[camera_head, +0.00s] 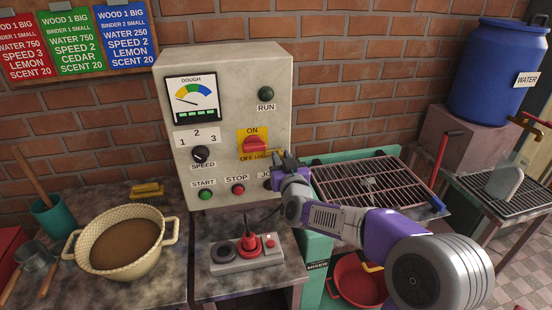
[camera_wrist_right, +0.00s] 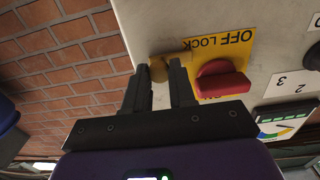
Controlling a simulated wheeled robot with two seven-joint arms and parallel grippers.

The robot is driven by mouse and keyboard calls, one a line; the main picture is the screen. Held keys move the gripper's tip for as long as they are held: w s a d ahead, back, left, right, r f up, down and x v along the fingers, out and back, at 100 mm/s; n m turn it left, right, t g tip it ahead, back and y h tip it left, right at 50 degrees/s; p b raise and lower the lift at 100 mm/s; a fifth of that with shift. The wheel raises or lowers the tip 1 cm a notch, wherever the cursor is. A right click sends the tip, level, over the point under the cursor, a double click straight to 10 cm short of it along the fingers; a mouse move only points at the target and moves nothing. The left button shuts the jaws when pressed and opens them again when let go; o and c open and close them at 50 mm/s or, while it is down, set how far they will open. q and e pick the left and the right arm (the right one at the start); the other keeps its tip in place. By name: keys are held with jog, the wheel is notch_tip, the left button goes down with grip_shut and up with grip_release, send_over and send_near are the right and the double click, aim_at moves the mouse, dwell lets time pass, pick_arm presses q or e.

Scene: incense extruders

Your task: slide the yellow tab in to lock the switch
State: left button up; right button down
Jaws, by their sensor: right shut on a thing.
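The red switch knob (camera_head: 254,145) sits on a yellow plate marked ON and OFF LOCK, on the front of the grey control box (camera_head: 176,100). In the right wrist view the red knob (camera_wrist_right: 222,84) is beside my fingers, and the plate (camera_wrist_right: 236,42) appears upside down. The dull yellow tab (camera_wrist_right: 159,70) sticks out at the plate's edge by the OFF LOCK text. My right gripper (camera_head: 278,157) is at the box's front, right of the knob; its fingers (camera_wrist_right: 161,74) are shut on the tab. How deep the tab sits is unclear. My left gripper is not in view.
Below the switch are START (camera_head: 205,194) and STOP (camera_head: 238,189) buttons; my right gripper partly covers another label. A pot (camera_head: 122,243) is at left, a grated mixer (camera_head: 365,182) at right.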

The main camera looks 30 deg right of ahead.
jog(key=shift+a, duration=0.25)
jog(key=c, duration=1)
grip_release()
jog(key=shift+w+a, duration=0.1)
jog(key=shift+o, duration=0.2)
jog(key=v, duration=0.7)
jog(key=shift+s+p, duration=0.35)
jog(key=shift+p, duration=0.05)
